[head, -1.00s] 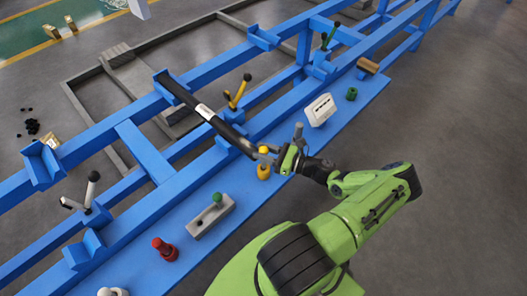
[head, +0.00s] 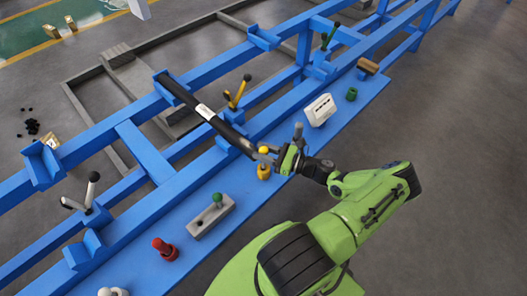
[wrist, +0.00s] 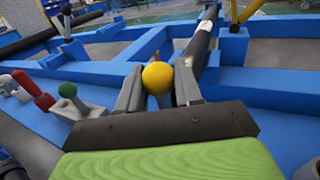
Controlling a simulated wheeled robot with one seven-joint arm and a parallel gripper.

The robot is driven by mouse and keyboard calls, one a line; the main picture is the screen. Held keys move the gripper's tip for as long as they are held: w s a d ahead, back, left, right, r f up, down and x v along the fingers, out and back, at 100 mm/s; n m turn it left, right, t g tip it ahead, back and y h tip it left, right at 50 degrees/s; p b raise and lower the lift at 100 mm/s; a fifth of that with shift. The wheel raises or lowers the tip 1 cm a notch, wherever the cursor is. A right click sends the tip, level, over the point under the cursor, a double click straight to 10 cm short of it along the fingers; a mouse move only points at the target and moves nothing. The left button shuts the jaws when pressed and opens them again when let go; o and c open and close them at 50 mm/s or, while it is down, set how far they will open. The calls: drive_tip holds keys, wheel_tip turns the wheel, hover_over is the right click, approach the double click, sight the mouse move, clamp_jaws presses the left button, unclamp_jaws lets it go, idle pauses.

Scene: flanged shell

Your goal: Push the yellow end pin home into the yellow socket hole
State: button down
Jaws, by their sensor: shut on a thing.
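The yellow end pin has a round yellow head (head: 264,150) that shows just above my gripper (head: 267,158). In the wrist view the yellow ball head (wrist: 158,78) stands between the two grey fingers, with a grey shank under it. My gripper (wrist: 160,92) is shut on the pin. A yellow socket (head: 263,172) stands on the blue ledge directly below the fingers in the head view. The fingers hide the hole and the pin's lower end, so I cannot tell how deep the pin sits.
A black tube with a white band (head: 205,112) lies across the blue frame, its near end close to my gripper. A green-knobbed grey block (head: 211,215) and a red pin (head: 165,249) stand along the ledge to the left. A white box (head: 320,110) stands to the right.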

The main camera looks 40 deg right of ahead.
drive_tip(key=shift+f+b, duration=0.85)
drive_tip(key=shift+f, duration=0.2)
drive_tip(key=c, duration=0.7)
unclamp_jaws()
drive_tip(key=v, duration=1.6)
drive_tip(key=shift+p, duration=0.4)
drive_tip(key=shift+w, duration=0.1)
